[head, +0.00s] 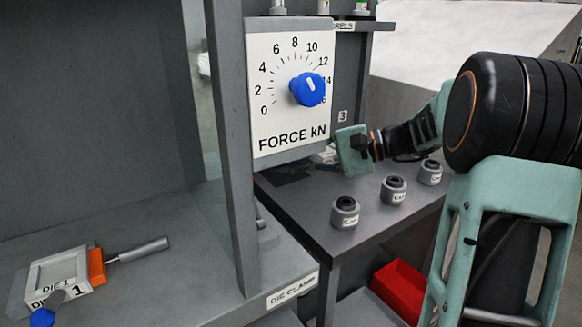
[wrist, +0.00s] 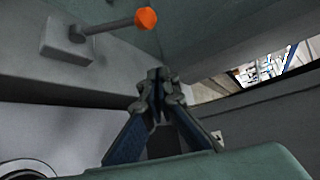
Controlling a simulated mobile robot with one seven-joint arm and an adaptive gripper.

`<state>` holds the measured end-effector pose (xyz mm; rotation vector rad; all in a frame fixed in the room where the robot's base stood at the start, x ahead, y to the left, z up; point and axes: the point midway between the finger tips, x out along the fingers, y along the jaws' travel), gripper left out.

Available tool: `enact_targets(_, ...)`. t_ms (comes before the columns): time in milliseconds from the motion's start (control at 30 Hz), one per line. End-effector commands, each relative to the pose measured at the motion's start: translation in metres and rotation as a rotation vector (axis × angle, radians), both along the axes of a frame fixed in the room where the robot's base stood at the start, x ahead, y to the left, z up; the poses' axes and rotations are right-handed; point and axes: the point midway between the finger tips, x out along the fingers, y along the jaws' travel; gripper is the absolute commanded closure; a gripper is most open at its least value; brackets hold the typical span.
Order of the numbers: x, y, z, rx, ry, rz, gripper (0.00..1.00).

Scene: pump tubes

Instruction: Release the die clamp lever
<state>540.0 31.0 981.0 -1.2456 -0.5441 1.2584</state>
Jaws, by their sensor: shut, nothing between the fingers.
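In the wrist view, a grey lever with an orange knob (wrist: 146,18) reaches right from a grey block (wrist: 68,40) at the upper left. This appears to be the die clamp lever. My gripper (wrist: 158,75) is shut and empty, below and a little right of the knob in the picture, apart from it. In the head view, the DIE CLAMP label (head: 292,288) is on the front edge of the grey bench. The orange knob cannot be made out there, and my gripper's fingers are hidden behind the force panel.
The force dial panel (head: 290,90) with a blue knob and an upright post (head: 238,150) stand beside my arm. Several labelled cylinders, including one in front (head: 345,213), stand on the dark table. A die block (head: 60,275) lies left; a red bin (head: 400,290) sits below.

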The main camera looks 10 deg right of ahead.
Motion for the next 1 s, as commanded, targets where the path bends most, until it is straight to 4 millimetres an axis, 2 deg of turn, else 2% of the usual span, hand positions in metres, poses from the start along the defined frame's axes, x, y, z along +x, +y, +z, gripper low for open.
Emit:
enact_targets(33,0.003,0.012,-0.006,0.0,0.0,0.004,1.0)
enact_targets(300,0.018,0.062,-0.023,-0.001,-0.001,0.003,1.0)
enact_targets(400,0.004,0.06,-0.014,-0.001,-0.002,-0.001,1.0)
enact_targets(600,-0.012,0.061,-0.007,-0.001,-0.001,-0.001,1.0)
enact_targets(1000,-0.017,0.061,-0.004,0.0,0.0,0.0,1.0)
